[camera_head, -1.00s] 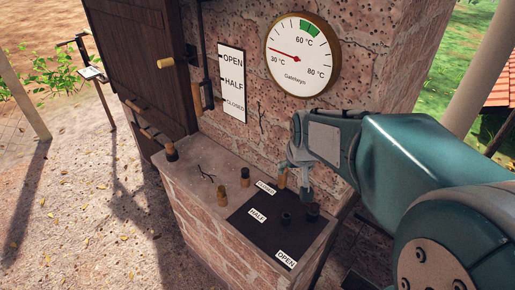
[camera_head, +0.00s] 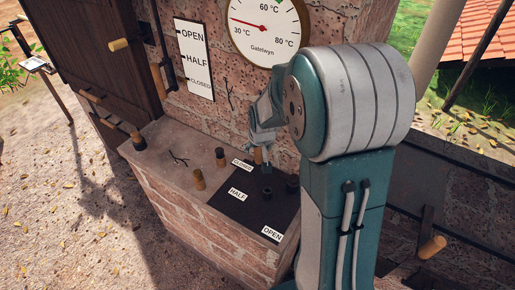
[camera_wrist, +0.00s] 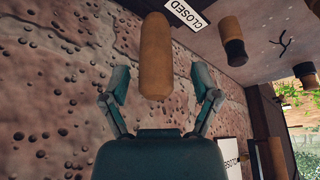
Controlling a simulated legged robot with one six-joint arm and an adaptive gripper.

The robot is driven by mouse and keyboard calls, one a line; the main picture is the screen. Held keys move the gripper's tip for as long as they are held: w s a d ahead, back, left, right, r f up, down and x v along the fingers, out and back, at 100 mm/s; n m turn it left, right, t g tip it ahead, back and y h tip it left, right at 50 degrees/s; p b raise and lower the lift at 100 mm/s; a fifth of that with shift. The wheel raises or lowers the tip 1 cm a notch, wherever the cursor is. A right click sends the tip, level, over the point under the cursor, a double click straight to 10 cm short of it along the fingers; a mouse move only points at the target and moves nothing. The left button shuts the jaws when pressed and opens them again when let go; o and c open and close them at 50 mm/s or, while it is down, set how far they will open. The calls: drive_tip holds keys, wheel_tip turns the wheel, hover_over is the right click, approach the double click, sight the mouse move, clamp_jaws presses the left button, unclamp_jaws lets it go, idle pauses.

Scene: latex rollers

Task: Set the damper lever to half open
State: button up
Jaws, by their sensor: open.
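A black plate (camera_head: 222,207) on the brick ledge bears the labels CLOSED (camera_head: 242,164), HALF (camera_head: 237,194) and OPEN (camera_head: 272,233). A lever with a wooden handle (camera_head: 257,155) stands by its CLOSED label. My gripper (camera_head: 262,146) is at this handle, partly hidden by my arm. In the wrist view, the rounded wooden handle (camera_wrist: 155,55) lies between the two open fingers of my gripper (camera_wrist: 158,84), with a gap on each side. The CLOSED label (camera_wrist: 188,12) is beside it. The lever's lower part is hidden.
A round gauge (camera_head: 268,28) hangs above. Another wooden handle (camera_head: 432,247) is at right.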

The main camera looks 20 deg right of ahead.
drive_tip(key=shift+w+d+f, duration=0.2)
drive_tip(key=shift+d+f, duration=0.1)
drive_tip(key=shift+f, duration=0.2)
drive_tip(key=shift+c, duration=0.3)
drive_tip(key=shift+a, duration=0.1)
clamp_jaws()
